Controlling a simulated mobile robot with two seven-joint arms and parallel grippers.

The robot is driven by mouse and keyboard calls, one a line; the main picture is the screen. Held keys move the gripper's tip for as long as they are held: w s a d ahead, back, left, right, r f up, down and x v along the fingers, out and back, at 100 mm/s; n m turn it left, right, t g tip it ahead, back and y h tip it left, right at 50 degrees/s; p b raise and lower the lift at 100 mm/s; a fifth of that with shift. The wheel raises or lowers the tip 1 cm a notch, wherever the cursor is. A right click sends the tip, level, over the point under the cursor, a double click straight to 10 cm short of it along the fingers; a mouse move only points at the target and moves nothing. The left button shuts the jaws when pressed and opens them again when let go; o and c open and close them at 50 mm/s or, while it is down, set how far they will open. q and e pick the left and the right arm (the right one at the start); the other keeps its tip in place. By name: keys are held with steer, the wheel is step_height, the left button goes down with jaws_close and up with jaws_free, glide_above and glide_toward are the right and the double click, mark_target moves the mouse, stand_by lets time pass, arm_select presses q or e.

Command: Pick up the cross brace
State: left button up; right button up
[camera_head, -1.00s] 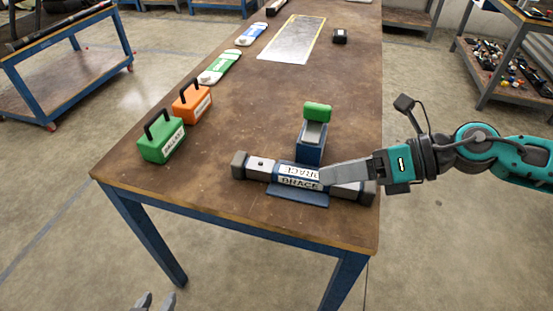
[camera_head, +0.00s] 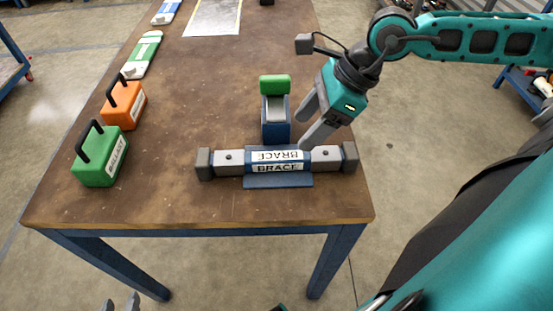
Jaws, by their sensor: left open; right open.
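The cross brace (camera_head: 327,159) lies left to right near the table's front edge, a grey bar with dark end caps and a blue middle labelled BRACE. Its middle rests on a blue cradle (camera_head: 278,181). My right gripper (camera_head: 306,131) is open just behind the right half of the brace, one finger close to the bar; I cannot tell whether they touch. Nothing is between its fingers. My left gripper (camera_head: 120,303) shows only its fingertips at the bottom edge, open, in front of the table and far from the brace.
A blue stand with a green top (camera_head: 275,85) is just behind the brace, left of my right gripper. A green ballast block (camera_head: 100,155) and an orange block (camera_head: 123,103) with handles stand at the left. The table's middle (camera_head: 195,100) is clear.

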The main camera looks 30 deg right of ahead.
mark_target(279, 156)
steer(key=shift+a+b+x, duration=0.15)
steer(key=shift+x, duration=2.05)
steer(key=shift+a+b+x, duration=0.1)
steer(key=shift+b+x, duration=0.05)
steer(key=shift+x, duration=2.1)
steer(key=shift+s+r, duration=0.1)
jaws_close()
